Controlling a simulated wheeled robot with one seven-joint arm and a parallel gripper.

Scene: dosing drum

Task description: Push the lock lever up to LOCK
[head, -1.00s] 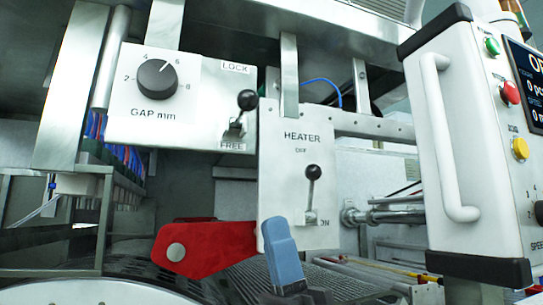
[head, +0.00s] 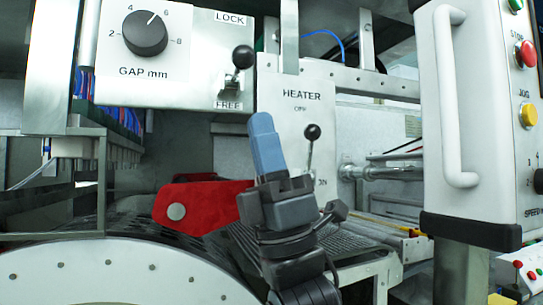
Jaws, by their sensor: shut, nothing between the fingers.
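The lock lever (head: 242,58) has a black ball knob and stands on the white GAP mm panel, between the LOCK label (head: 230,18) above and the FREE label (head: 228,106) below. Its pivot is low, close to FREE, and the knob sits roughly midway between the labels. My gripper (head: 263,120) has blue fingers pointing up and is shut and empty. It is below and slightly right of the lever and in front of the lower left of the HEATER panel (head: 292,115), apart from the lever in the picture.
The heater lever (head: 311,143) stands just right of my gripper. A red arm plate (head: 195,205) is to the left. The gap knob (head: 145,33) is left of the lock lever. A control box with a white handle (head: 452,95) stands at right.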

